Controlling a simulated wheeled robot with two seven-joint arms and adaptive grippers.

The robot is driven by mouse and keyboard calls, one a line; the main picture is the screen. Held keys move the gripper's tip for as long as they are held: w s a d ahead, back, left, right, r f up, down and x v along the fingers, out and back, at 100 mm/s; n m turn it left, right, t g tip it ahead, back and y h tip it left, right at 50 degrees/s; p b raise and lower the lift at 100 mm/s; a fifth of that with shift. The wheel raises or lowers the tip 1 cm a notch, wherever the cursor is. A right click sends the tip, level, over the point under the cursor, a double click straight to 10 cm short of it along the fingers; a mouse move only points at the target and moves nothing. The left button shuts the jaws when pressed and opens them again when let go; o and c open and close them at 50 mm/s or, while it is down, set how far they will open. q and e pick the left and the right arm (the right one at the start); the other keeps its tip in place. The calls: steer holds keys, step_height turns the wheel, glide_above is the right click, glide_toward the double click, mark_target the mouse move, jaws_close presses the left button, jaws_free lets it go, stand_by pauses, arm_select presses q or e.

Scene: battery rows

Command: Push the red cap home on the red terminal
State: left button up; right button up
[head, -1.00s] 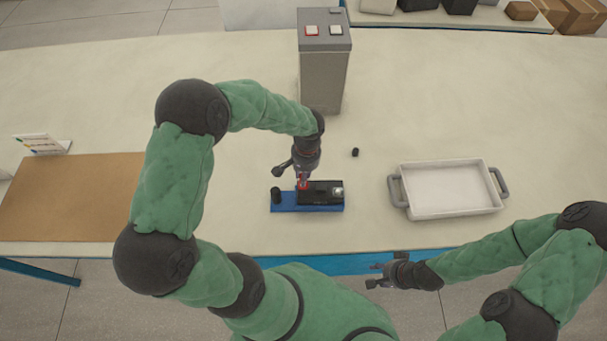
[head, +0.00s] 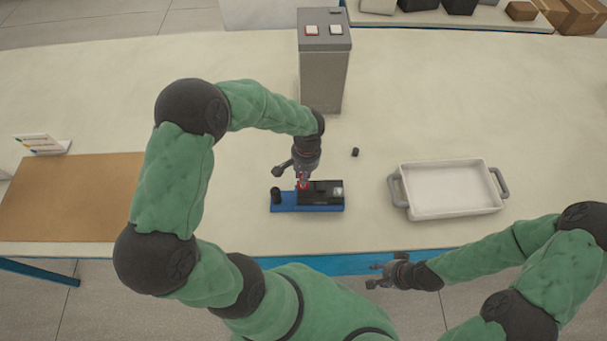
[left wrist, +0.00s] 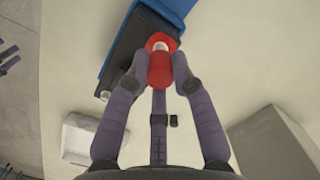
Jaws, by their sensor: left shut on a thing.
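The black battery (head: 322,198) lies on a blue base (head: 290,208) in the middle of the table. A red ring with a pale centre (left wrist: 160,43) shows at the cap's far end, against the battery. I cannot tell how far the cap sits on the red terminal, which is mostly hidden. A silver terminal (head: 338,191) shows at the battery's right end. My right gripper (head: 375,276) is open and empty at the table's front edge.
A small black cap (head: 355,152) lies behind the battery. A white tray (head: 445,212) is at the right, a grey box with two buttons (head: 324,70) behind, and a brown mat (head: 70,200) at the left.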

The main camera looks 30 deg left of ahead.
arm_select(q)
steer(key=shift+f+b, duration=1.2)
steer(key=shift+f, duration=0.25)
stand_by(1.4)
steer(key=o, duration=1.3)
steer(key=shift+o, duration=0.2)
steer(key=shift+r, duration=0.1)
steer(key=shift+r+p, duration=2.45)
steer(key=shift+r, duration=1)
